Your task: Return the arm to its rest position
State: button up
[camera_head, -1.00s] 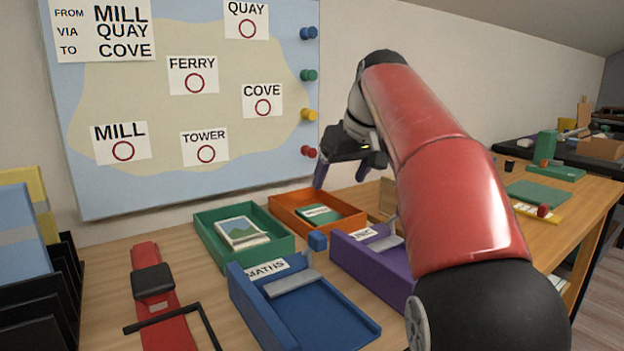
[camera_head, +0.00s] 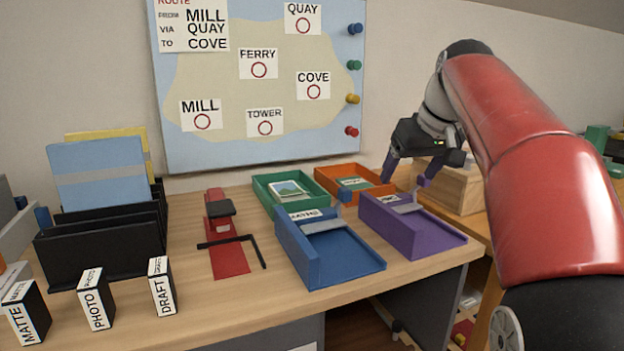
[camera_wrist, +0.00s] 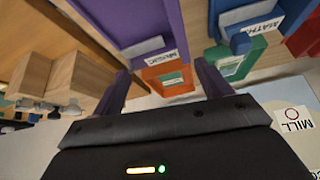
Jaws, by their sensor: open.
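My gripper (camera_head: 406,174) hangs at the end of my red arm, to the right of the map board. In the head view its dark purple fingers are apart with nothing between them, and they overlap the right side of the orange tray (camera_head: 327,186). In the wrist view my gripper (camera_wrist: 161,72) also shows both fingers spread and empty.
A green tray (camera_head: 262,189) with a picture card, a blue MATHS tray (camera_head: 305,266) and the purple tray (camera_head: 384,225) stand on the desk. A wooden box (camera_head: 467,195) is close beside my gripper. The map board (camera_head: 340,133) hangs behind. Black file holders (camera_head: 105,258) stand left.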

jog(key=s+a+f+m, duration=0.1)
jog(key=s+f, duration=0.3)
jog(key=s, duration=0.3)
jog(key=s+f, duration=0.4)
jog(key=s, duration=0.3)
jog(key=shift+s+a+m+p, duration=0.2)
jog(key=shift+a+m+p, duration=0.15)
jog(key=shift+m+p, duration=0.05)
jog(key=shift+m+h, duration=0.5)
jog(key=shift+h, duration=0.3)
jog(key=s+f, duration=0.4)
jog(key=f, duration=0.1)
jog(key=s+f, duration=0.5)
jog(key=s+a+f, duration=0.1)
jog(key=s+f, duration=0.3)
jog(key=f, duration=0.1)
jog(key=shift+s+p, duration=0.3)
jog(key=shift+c, duration=0.4)
